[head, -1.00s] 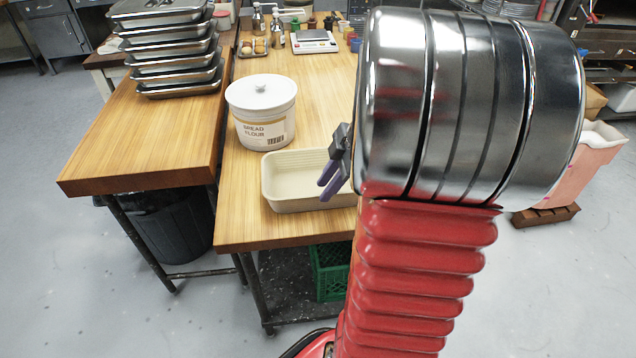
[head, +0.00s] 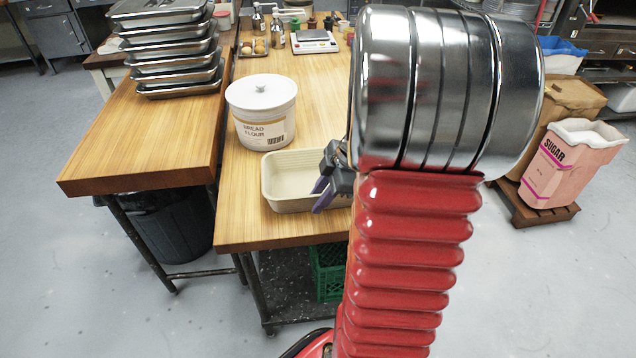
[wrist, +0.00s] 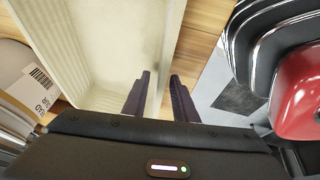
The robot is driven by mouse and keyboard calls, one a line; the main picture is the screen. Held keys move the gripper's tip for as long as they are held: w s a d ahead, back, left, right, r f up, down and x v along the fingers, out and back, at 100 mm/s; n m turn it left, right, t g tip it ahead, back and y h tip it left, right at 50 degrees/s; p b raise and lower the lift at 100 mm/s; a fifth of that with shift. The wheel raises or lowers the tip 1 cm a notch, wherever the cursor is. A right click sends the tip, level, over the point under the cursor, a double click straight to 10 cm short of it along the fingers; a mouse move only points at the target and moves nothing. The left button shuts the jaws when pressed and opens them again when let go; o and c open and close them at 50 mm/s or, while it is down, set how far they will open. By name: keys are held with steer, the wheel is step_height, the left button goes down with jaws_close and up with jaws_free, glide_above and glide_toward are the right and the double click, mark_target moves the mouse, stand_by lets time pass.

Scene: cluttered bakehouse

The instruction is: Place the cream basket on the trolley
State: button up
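The cream basket (head: 286,204) is a rectangular open bin on the wooden table, near its front edge; it looks empty. My gripper (head: 320,194) is at its right end, with its right part partly hidden by my arm. In the wrist view, the basket (wrist: 105,45) fills the upper left. My gripper's two dark fingers (wrist: 160,88) are apart, one over the basket's inside and one outside, with the basket's wall between them. I cannot tell whether they touch it. I cannot make out a trolley for certain.
A white bread flour crock (head: 262,115) stands just behind the basket. Stacked metal trays (head: 180,70) stand on the left wooden table (head: 140,140). A scale (head: 313,42) is at the back. A sugar sack (head: 565,165) rests on a low wooden base at right. Floor is clear at front right.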

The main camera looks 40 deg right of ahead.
steer(key=shift+c, duration=0.2)
jaws_close()
stand_by(0.5)
step_height(320, 180, up, 10)
steer(key=shift+r, duration=0.1)
stand_by(0.4)
stand_by(0.4)
